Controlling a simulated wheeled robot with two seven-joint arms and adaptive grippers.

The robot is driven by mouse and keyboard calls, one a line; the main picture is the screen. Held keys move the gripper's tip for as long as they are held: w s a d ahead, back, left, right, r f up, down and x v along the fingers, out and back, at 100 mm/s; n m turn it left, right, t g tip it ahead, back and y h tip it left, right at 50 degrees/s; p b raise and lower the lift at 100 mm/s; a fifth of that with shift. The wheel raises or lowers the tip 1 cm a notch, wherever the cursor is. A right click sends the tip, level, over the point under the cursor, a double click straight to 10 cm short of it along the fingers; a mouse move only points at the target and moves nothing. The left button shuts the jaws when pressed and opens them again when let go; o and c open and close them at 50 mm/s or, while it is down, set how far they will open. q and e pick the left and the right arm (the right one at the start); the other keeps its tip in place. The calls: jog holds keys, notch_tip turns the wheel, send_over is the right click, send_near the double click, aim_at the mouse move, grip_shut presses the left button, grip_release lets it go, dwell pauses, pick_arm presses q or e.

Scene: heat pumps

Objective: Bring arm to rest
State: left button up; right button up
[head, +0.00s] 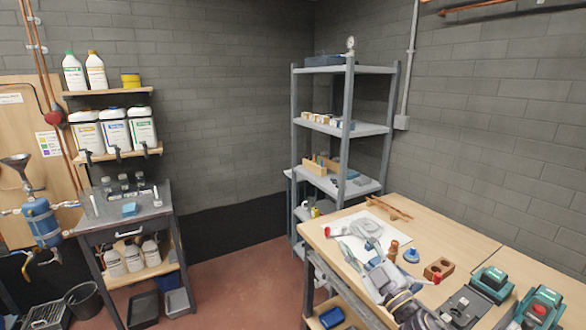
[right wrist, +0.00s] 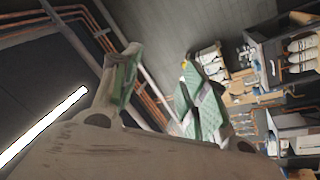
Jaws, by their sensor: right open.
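My right gripper (head: 350,240) is over the near left part of the wooden workbench (head: 440,225) in the head view. Its arm comes in from the bottom of the picture. In the right wrist view the two green-padded fingers of the right gripper (right wrist: 160,82) stand apart with nothing between them. My left gripper is in neither view.
A steel side table (head: 125,220) stands at left. Red floor (head: 235,280) lies clear between.

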jog(key=s+d+f+m+g+h, duration=0.3)
jog(key=d+f+m+h, duration=0.15)
jog(key=f, duration=0.45)
jog(key=s+d+f+m+g+h, duration=0.35)
jog(key=f+m+h, duration=0.25)
jog(key=f, duration=0.3)
jog(key=s+a+f+g+y, duration=0.1)
jog(key=s+f+g, duration=0.45)
jog(key=s, duration=0.45)
jog(key=s+a+f+g+y, duration=0.1)
jog(key=s+f+g, duration=0.3)
jog(key=s+f, duration=0.4)
jog(key=s+f+g, duration=0.1)
jog(key=s+f, duration=0.1)
jog(key=f, duration=1.4)
jog(key=s+f, duration=0.2)
jog(key=f, duration=1.4)
jog(key=s+d+f, duration=0.2)
jog(key=s+f, duration=0.7)
jog(key=s, duration=0.2)
jog(key=s+d+f+g, duration=0.1)
jog(key=s+d+f, duration=0.1)
jog(key=s+f, duration=0.8)
jog(key=shift+s+d, duration=0.25)
jog(key=shift+s, duration=0.3)
